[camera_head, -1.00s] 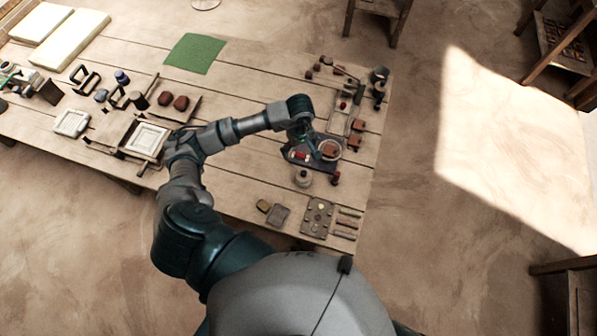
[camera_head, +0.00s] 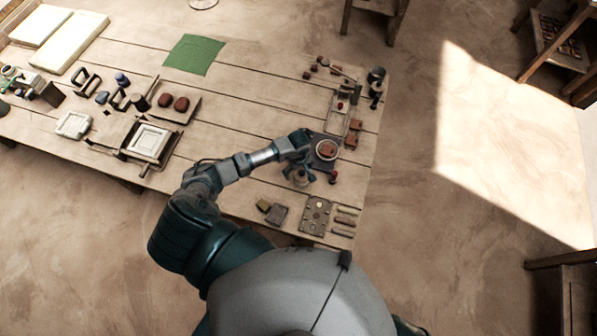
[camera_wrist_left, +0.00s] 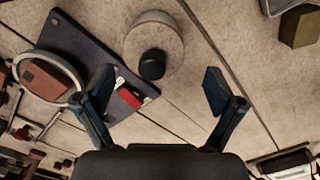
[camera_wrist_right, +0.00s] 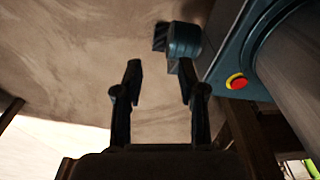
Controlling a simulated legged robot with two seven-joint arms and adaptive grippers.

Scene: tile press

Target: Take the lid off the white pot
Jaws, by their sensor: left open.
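The white pot (camera_wrist_left: 170,63) shows as a pale round shape in the left wrist view, its lid (camera_wrist_left: 140,38) on top with a black knob (camera_wrist_left: 152,64). In the head view the pot (camera_head: 301,181) is partly hidden by my left gripper (camera_head: 308,173). My left gripper (camera_wrist_left: 160,85) is open and empty above the table, the pot and knob lying between and beyond its fingertips in the left wrist view. My right gripper (camera_wrist_right: 160,72) is open and empty in the right wrist view, over bare floor; it is not in the head view.
Close to the pot lies a dark board (camera_wrist_left: 65,40) with a ring (camera_wrist_left: 28,66) around a brown block (camera_wrist_left: 45,77) and a red piece (camera_wrist_left: 130,98). A tile press frame (camera_head: 147,142) stands at the left. A green cloth (camera_head: 194,54) lies at the back.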

